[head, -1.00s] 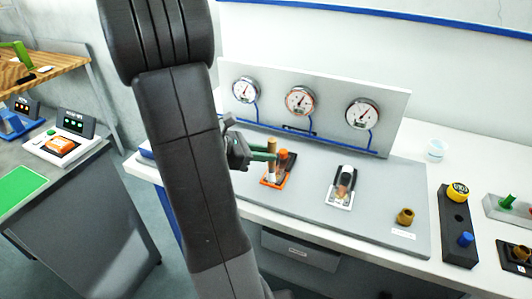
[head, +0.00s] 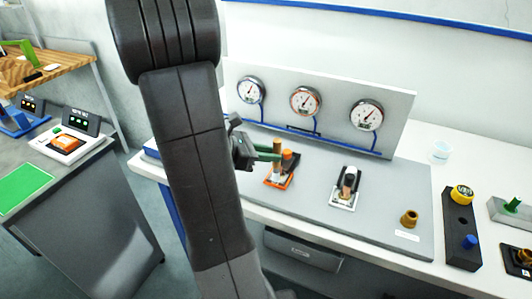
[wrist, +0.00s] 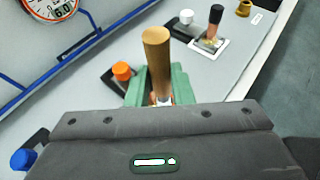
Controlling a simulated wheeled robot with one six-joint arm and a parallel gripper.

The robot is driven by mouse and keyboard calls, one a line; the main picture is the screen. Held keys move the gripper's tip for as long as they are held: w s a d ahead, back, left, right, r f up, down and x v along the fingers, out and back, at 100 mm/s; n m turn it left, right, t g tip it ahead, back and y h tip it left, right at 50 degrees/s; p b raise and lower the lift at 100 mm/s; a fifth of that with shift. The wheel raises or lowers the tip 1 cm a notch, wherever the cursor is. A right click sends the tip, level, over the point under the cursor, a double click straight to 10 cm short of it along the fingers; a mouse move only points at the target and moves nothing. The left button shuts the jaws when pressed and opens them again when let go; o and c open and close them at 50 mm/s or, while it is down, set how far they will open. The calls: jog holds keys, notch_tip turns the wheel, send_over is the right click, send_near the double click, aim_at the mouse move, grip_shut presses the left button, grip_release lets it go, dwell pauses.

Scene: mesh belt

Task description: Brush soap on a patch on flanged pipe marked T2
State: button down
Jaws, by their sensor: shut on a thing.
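A white-framed stand (head: 344,202) to the right holds a dark-topped, copper-coloured piece (head: 349,182). No T2 mark is readable, so I cannot tell which thing is that pipe.
Three gauges (head: 306,100) with blue tubing stand along the back panel. A brass fitting (head: 409,218) sits at the panel's right end. Panel between the white-framed stand and brass fitting is clear.

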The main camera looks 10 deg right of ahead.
jog(key=shift+w+a+p, duration=0.4)
jog(key=shift+a, duration=0.25)
dwell(2.1)
jog(key=shift+d, duration=0.1)
jog(key=shift+s+d, duration=0.35)
jog(key=shift+d, duration=0.1)
jog(key=s+a+r+p, duration=0.3)
jog(key=s+r+p, duration=0.1)
jog(key=r+p, duration=0.2)
jog(key=shift+r, duration=0.55)
dwell(0.6)
